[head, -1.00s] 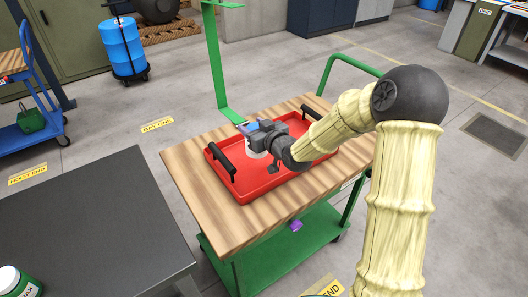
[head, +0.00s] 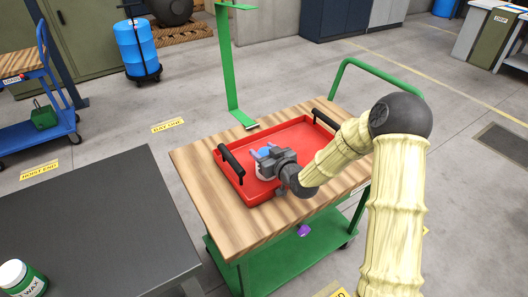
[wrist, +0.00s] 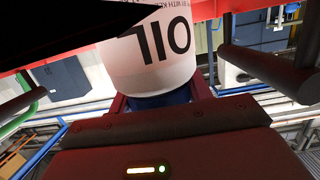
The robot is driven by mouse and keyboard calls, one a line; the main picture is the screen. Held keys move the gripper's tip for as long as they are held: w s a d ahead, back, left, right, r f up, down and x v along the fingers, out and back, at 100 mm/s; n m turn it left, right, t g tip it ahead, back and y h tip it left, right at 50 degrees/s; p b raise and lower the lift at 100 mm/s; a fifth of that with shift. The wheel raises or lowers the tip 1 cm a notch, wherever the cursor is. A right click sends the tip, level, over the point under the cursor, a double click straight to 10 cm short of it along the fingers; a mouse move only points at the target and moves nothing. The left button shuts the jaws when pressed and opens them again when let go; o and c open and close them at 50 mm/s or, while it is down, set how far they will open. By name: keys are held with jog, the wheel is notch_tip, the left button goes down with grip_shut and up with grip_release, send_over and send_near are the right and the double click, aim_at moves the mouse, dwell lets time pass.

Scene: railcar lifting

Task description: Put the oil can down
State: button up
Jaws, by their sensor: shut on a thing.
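The oil can (head: 263,171) is white with a blue top and is partly hidden by my gripper in the head view. In the wrist view its white label with dark "OIL" lettering (wrist: 160,48) shows upside down, close before the jaws. My gripper (head: 266,158) is shut on the can, over the front part of the red tray (head: 290,139). The tray has two black handles and lies on the wooden top of a green cart. I cannot tell whether the can's base touches the tray floor.
The back half of the tray is bare. The cart's wooden top (head: 195,165) is clear around the tray. A green post (head: 228,70) rises behind the cart. A dark table (head: 90,215) with a green wax jar (head: 22,277) stands at the left.

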jog(key=shift+r, duration=0.1)
jog(key=o, duration=1.2)
jog(key=shift+s, duration=0.1)
jog(key=v, duration=1.2)
jog(key=shift+f, duration=0.2)
